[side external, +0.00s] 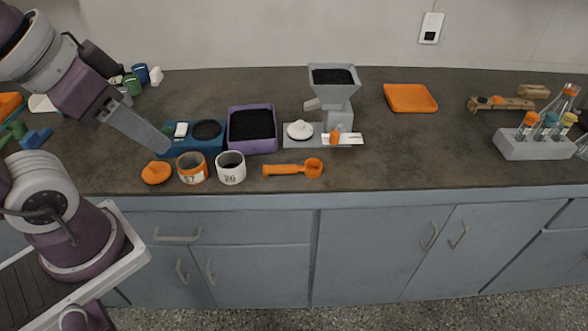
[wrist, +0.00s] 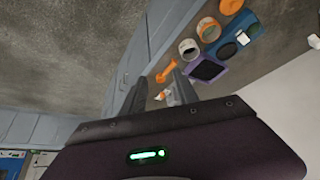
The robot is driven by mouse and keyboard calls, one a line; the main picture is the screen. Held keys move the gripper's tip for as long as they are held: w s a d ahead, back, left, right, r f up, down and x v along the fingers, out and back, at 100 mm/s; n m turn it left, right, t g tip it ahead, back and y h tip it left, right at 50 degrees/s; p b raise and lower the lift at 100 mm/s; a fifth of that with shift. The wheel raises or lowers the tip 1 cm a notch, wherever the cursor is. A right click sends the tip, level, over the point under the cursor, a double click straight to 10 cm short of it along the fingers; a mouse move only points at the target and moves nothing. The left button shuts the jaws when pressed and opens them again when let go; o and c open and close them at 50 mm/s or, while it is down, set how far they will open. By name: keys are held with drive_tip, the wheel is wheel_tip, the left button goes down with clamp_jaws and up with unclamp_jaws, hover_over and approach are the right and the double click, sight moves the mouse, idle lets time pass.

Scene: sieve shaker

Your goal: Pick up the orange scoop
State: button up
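The orange scoop (side external: 292,169) lies flat near the front edge of the dark counter, its handle to the left and its round bowl to the right. In the wrist view the scoop (wrist: 168,71) shows near the fingertips, well beyond them. My gripper (side external: 165,148) is at the left, above the counter near the blue scale, well to the left of the scoop. In the wrist view my gripper (wrist: 159,76) has its two fingers apart, with nothing held between them.
Left of the scoop stand a white jar (side external: 231,168), an orange-rimmed jar (side external: 191,168) and an orange lid (side external: 156,173). Behind are a blue scale (side external: 205,145), a purple tray (side external: 264,149) of dark grains and a grey hopper (side external: 333,92). Counter right of the scoop is clear.

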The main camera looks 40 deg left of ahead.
drive_tip(key=shift+o, duration=1.2)
